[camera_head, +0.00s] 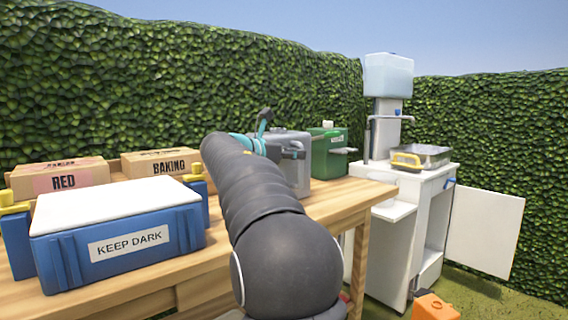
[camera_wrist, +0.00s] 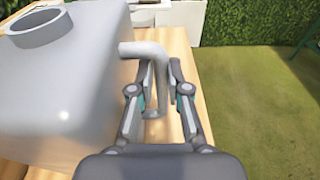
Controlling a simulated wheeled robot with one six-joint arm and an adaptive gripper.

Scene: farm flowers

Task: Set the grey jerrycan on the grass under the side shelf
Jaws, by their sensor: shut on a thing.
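The grey jerrycan (camera_head: 294,178) stands on the wooden table, partly hidden behind my arm in the head view. In the wrist view its large grey body (camera_wrist: 65,95) fills the left side, with a round opening on top. My gripper (camera_wrist: 160,82) is shut on the jerrycan's bent grey spout-like handle, which runs down between the fingers. The side shelf (camera_head: 392,209) is a white ledge on the left of the white sink cabinet. The grass (camera_wrist: 255,100) lies right of the table; the patch under the shelf is mostly hidden.
A green jerrycan (camera_head: 329,154) stands behind the grey one. A blue box marked KEEP DARK (camera_head: 118,278) and cartons (camera_head: 62,178) fill the table's left. The cabinet door (camera_head: 486,232) hangs open. An orange object (camera_head: 436,307) lies on the ground near the cabinet.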

